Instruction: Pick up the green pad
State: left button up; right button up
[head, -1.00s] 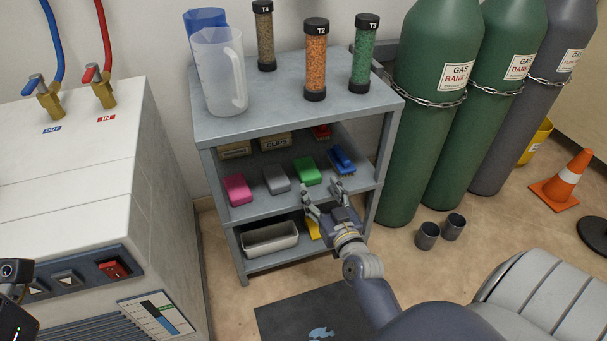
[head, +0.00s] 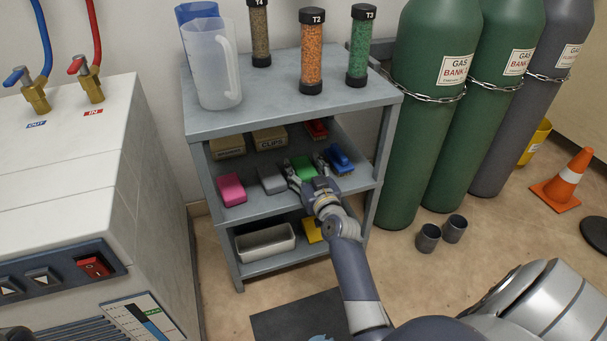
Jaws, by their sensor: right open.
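The green pad (head: 304,166) lies on the middle shelf (head: 265,205) of the grey rack, between a grey pad (head: 271,180) on its left and a blue brush (head: 340,159) on its right. My right gripper (head: 306,175) is open at the front of the green pad, with one finger on each side of it. The gripper hides the pad's front part, and I cannot tell whether the fingers touch it. My left gripper cannot be made out; only a dark piece shows at the bottom left.
A pink pad (head: 231,189) sits left of the grey one. Boxes (head: 270,138) and a red item (head: 317,128) stand behind. The rack's top (head: 275,100) is above, holding a jug (head: 214,70) and tubes. Below are a white bin (head: 265,242) and a yellow item (head: 312,230).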

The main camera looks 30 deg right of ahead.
jog(key=shift+w, duration=0.1)
jog(key=c, duration=0.7)
jog(key=shift+o, duration=0.2)
jog(key=shift+r, duration=0.15)
